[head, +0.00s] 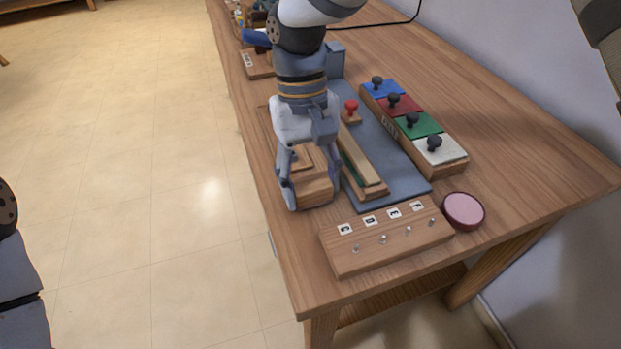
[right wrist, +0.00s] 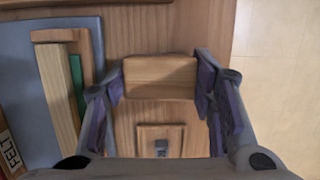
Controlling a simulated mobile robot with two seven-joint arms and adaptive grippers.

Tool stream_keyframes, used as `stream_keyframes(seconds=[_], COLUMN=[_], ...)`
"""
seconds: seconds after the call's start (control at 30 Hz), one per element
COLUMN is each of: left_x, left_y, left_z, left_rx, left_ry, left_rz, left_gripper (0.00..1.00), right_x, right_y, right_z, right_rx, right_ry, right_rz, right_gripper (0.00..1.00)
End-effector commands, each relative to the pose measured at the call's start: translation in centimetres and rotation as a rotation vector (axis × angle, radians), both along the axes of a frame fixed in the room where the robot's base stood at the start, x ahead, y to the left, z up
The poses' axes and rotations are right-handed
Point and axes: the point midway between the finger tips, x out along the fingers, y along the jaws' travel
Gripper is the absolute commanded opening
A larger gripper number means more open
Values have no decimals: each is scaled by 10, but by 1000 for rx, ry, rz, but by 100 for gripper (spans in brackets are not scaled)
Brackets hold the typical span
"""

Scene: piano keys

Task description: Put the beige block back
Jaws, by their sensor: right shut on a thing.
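A beige-brown wooden block (right wrist: 160,77) is between the two fingers of my right gripper (right wrist: 160,88) in the right wrist view, with a finger pressed against each end. In the head view my right gripper (head: 312,197) points down near the table's left edge, shut on this block (head: 313,188). The block is over or on the wooden surface; any gap under it cannot be told. A wooden plate with a square recess and a small grey part (right wrist: 161,148) lies beside it in the right wrist view. My left gripper is not in view.
A long beige bar (head: 361,160) lies on a blue-grey mat (head: 408,190) right of the gripper. A lettered wooden board with pegs (head: 385,240) and a pink round pad (head: 463,211) are nearer. A rack of coloured, knobbed panels (head: 420,124) stands farther right.

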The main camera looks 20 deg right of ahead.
Motion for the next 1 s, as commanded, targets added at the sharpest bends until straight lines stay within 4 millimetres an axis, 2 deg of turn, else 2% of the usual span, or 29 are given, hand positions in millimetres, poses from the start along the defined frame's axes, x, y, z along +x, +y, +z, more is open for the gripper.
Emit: stream_keyframes(seconds=[0.1, 0.13, 0.2, 0.57, 0.67, 0.9, 1.0], left_x=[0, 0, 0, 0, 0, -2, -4], left_y=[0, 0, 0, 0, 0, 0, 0], left_z=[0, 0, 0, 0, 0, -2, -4], left_rx=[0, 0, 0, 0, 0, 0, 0], left_ry=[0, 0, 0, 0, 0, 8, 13], left_rz=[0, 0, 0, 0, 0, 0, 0], left_gripper=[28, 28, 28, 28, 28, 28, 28], right_x=[0, 0, 0, 0, 7, 24, 28], right_y=[0, 0, 0, 0, 1, 1, 1], right_z=[-4, -4, -3, 2, 21, 83, 101], right_rx=[0, 0, 0, 1, 2, 2, 2], right_ry=[1, 1, 1, -1, -5, -3, 1], right_rz=[0, 0, 0, 0, -1, -1, -1], right_gripper=[15, 55, 71, 71, 71, 71, 71])
